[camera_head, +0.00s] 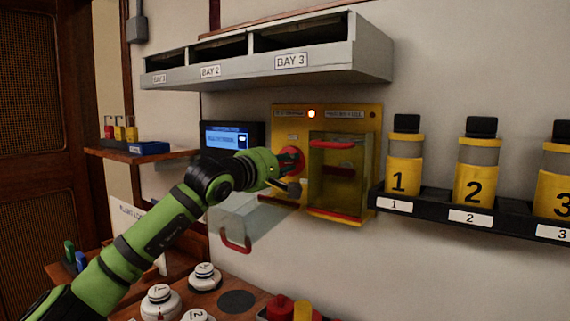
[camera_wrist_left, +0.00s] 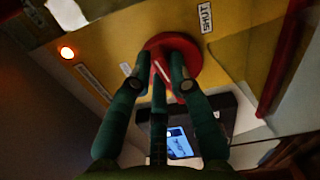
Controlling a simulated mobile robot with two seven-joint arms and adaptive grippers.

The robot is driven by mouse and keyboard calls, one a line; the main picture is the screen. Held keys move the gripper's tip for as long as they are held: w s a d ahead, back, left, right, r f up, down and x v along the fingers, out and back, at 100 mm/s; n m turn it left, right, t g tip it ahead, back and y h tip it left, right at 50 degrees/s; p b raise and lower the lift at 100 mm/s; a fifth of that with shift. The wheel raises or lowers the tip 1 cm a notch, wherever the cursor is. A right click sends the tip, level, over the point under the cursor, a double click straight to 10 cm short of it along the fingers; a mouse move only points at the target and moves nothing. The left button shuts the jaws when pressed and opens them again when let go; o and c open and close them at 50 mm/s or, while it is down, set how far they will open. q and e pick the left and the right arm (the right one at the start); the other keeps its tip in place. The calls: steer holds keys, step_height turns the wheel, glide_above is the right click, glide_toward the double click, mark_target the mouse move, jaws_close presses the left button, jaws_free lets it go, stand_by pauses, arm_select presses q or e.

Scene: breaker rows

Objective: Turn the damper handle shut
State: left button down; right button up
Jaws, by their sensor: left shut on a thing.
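The damper handle, a round red knob (camera_head: 291,158), sits on the left part of a yellow wall panel (camera_head: 287,120). In the left wrist view the red handle (camera_wrist_left: 175,42) shows a pale line on its face, and a label reading SHUT (camera_wrist_left: 206,16) is on the yellow plate near it. My left gripper (camera_head: 284,177) is at the panel; in the left wrist view its green fingers (camera_wrist_left: 160,80) are closed around the handle. The fingertips partly hide the handle's face. My right gripper is not in view.
A clear box with a red handle (camera_head: 345,145) is on the panel's right, and an open clear drawer (camera_head: 255,220) juts out below my arm. A lit orange lamp (camera_head: 311,114) is above. Numbered yellow bottles (camera_head: 403,155) stand right; a bay shelf (camera_head: 250,70) overhangs.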

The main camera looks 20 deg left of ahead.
arm_select(q)
steer(key=shift+f+m, duration=0.15)
steer(key=shift+m, duration=0.65)
steer(key=shift+d, duration=0.1)
steer(key=c, duration=1.1)
jaws_free()
steer(key=shift+c, duration=0.2)
steer(key=v, duration=1.2)
